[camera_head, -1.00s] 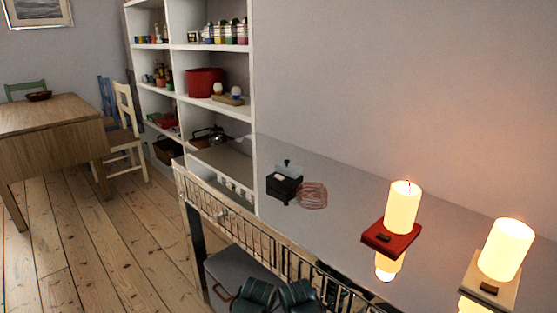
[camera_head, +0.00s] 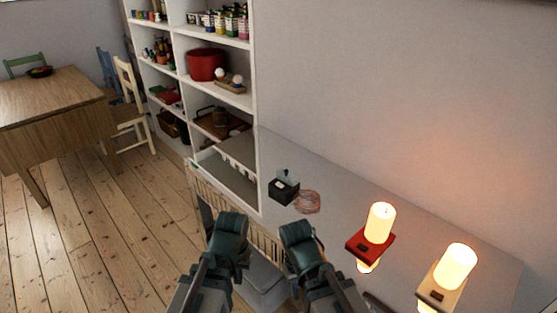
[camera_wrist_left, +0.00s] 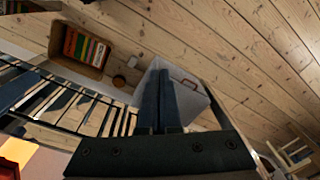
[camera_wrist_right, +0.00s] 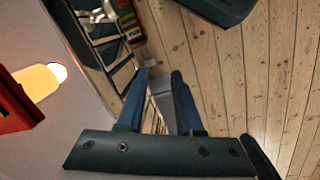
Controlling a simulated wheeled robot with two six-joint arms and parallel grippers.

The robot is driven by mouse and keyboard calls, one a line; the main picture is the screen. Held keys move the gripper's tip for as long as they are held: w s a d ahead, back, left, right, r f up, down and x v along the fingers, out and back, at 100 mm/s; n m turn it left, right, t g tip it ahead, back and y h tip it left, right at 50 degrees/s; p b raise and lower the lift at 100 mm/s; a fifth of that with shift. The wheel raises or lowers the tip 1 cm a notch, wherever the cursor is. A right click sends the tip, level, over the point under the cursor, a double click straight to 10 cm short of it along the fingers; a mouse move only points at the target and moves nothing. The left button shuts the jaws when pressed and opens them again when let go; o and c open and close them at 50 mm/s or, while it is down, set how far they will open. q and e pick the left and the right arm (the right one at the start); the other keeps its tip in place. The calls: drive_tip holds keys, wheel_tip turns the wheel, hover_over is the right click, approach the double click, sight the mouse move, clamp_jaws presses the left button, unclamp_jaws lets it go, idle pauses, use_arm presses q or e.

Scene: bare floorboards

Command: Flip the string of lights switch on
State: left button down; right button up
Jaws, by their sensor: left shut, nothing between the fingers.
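A small black box (camera_head: 283,189) with a pale tag on its front and a greyish top piece stands on the grey counter (camera_head: 345,205). A pinkish coil (camera_head: 307,202) of thin string lies beside it and looks unlit. The box's switch position is too small to tell. My left gripper (camera_wrist_left: 158,80) is shut and empty in the left wrist view. My right gripper (camera_wrist_right: 159,76) has its fingers a little apart with nothing between them. In the head view both grippers are in front of the counter, apart from the box, nearer to me.
Two lit candle lamps, one on a red base (camera_head: 369,247) and one on a cream base (camera_head: 440,290), stand on the counter's right part. A slatted rail runs along its front edge. A white shelf (camera_head: 250,110) stands behind. Bare floor lies left.

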use_arm(q)
drive_tip(key=w+a+r+p, duration=0.1)
drive_tip(key=w+r+p, duration=0.1)
drive_tip(key=r+p, duration=0.45)
drive_tip(key=w+a+r+p, duration=0.1)
drive_tip(key=w+r+p, duration=0.1)
drive_tip(key=r+p, duration=0.5)
wheel_tip(320, 180, up, 9)
drive_tip(key=m+p, duration=0.6)
drive_tip(key=p, duration=0.1)
hover_over(278, 183)
drive_tip(key=s+d, duration=0.1)
drive_tip(key=d, duration=0.1)
drive_tip(key=shift+s+a+r+t, duration=0.15)
drive_tip(key=shift+a+t, duration=0.1)
drive_tip(key=shift+t, duration=0.15)
drive_tip(key=f+b, duration=0.4)
drive_tip(key=a+f+b, duration=0.1)
drive_tip(key=f+b, duration=0.4)
drive_tip(key=w+f+b, duration=0.1)
drive_tip(key=f+b, duration=0.3)
drive_tip(key=f, duration=0.1)
drive_tip(key=shift+w+a+b, duration=0.1)
drive_tip(key=shift+a+b, duration=0.1)
drive_tip(key=shift+b, duration=0.15)
